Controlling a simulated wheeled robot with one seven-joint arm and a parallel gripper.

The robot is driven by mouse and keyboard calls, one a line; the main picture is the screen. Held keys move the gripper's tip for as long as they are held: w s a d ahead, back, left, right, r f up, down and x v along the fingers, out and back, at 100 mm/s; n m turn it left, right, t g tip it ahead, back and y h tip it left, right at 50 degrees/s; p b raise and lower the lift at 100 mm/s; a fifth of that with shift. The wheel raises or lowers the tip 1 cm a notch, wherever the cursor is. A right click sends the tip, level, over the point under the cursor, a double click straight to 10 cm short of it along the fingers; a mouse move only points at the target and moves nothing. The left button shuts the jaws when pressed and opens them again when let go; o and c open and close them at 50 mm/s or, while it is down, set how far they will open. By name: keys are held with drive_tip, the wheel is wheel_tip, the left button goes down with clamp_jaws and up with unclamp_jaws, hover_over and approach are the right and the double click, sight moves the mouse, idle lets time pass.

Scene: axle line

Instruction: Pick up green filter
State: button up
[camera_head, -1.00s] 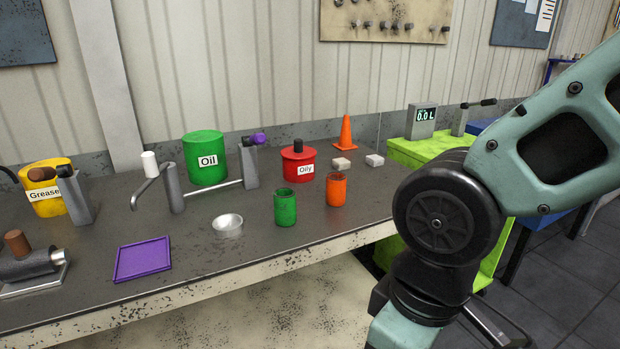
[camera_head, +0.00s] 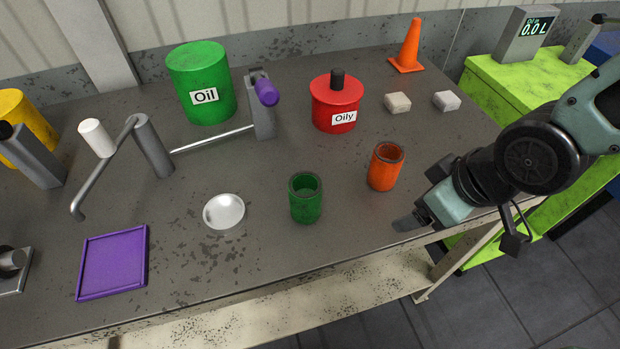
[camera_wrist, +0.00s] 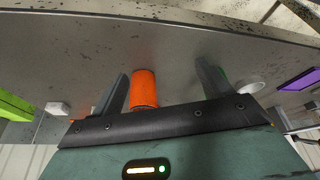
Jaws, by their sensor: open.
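The green filter (camera_head: 305,205), a small open-topped green cylinder, stands upright on the workbench in the head view. An orange filter (camera_head: 383,170) of similar shape stands to its right and a little farther back. My gripper (camera_head: 408,223) is near the bench's front edge, right of both filters and apart from the green one. In the wrist view my gripper (camera_wrist: 162,82) has its fingers spread, with the orange filter (camera_wrist: 144,90) showing between them, apparently beyond the fingertips. The green filter is mostly hidden behind the right finger there.
A silver dish (camera_head: 224,212) and a purple tray (camera_head: 113,262) lie left of the green filter. A red Oily can (camera_head: 336,108) and green Oil drum (camera_head: 200,92) stand behind. Two pale blocks and an orange cone (camera_head: 409,50) are at the back right.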

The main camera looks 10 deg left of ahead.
drive_tip(key=w+a+n+y+p, duration=0.2)
drive_tip(key=a+p, duration=0.1)
drive_tip(key=n+y+p, duration=0.3)
drive_tip(key=y+p, duration=0.2)
drive_tip(key=y, duration=0.3)
approach(318, 198)
drive_tip(key=a+f+b, duration=0.1)
drive_tip(key=b, duration=0.2)
drive_tip(key=a+f+b, duration=0.1)
drive_tip(key=a+b, duration=0.1)
drive_tip(key=shift+w+a+f+t+b, duration=0.1)
drive_tip(key=shift+w+t+b, duration=0.1)
drive_tip(key=shift+t+b, duration=0.15)
drive_tip(key=b+x, duration=0.3)
drive_tip(key=b, duration=0.5)
drive_tip(key=shift+w+a, duration=0.1)
drive_tip(key=shift+a, duration=0.35)
drive_tip(key=shift+w+a+m+p, duration=0.15)
drive_tip(key=shift+a+m+p, duration=0.15)
drive_tip(key=shift+a+p, duration=0.25)
drive_tip(key=shift+w+p+x, duration=0.2)
drive_tip(key=shift+p+x, duration=0.35)
drive_tip(key=shift+x, duration=1)
drive_tip(key=shift+w+p+x, duration=0.15)
drive_tip(key=shift+p+x, duration=0.35)
drive_tip(key=shift+x, duration=1.05)
drive_tip(key=c, duration=1.3)
